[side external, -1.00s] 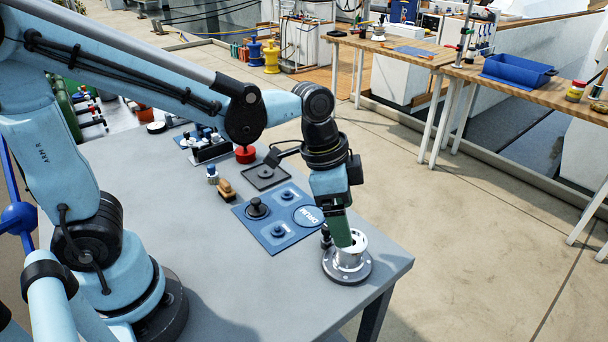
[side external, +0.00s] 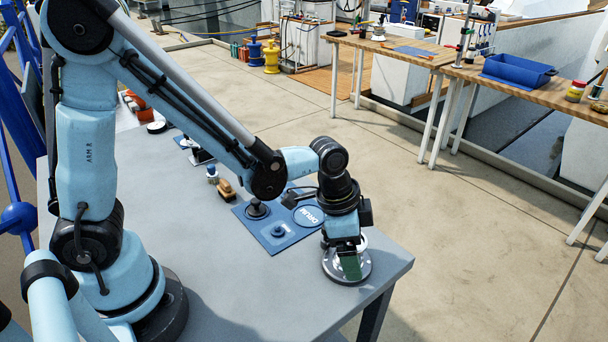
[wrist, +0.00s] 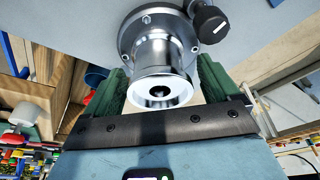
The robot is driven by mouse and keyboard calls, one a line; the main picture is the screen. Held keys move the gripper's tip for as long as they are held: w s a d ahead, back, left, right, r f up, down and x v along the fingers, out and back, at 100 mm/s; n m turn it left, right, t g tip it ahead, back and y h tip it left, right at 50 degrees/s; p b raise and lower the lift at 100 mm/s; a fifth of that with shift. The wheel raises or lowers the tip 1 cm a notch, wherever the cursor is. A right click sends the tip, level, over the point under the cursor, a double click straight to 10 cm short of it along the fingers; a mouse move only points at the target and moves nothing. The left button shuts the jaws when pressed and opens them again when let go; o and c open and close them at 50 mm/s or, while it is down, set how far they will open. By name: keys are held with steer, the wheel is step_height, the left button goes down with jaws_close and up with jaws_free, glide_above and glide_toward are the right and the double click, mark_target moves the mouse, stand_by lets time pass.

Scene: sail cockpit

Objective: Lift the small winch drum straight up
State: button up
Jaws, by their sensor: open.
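The small winch drum is a shiny silver cylinder (wrist: 162,75) on a round flanged base, upright near the front right corner of the grey table. In the side view its base (side external: 333,275) shows, but my gripper (side external: 352,272) covers much of the drum. In the wrist view the green fingers of my gripper (wrist: 163,90) stand open, one on each side of the drum, with a gap visible beside it. A black knob (wrist: 209,22) sits next to the drum's base. Whether a finger touches the drum cannot be told.
A blue mat (side external: 275,238) marked DRUM lies left of the drum, with a black knobbed part (side external: 257,209) on it. A wooden-handled brush (side external: 226,190) lies behind it. The grey table's (side external: 240,300) front area is clear. Wooden benches stand farther back.

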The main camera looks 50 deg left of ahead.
steer(key=shift+f, duration=0.1)
steer(key=c, duration=1.2)
steer(key=shift+r, duration=0.5)
step_height(320, 180, up, 3)
steer(key=shift+f, duration=0.1)
steer(key=s+d+r, duration=0.7)
steer(key=s, duration=0.2)
steer(key=shift+d+r, duration=0.15)
steer(key=shift+r, duration=0.1)
steer(key=shift+r, duration=2.7)
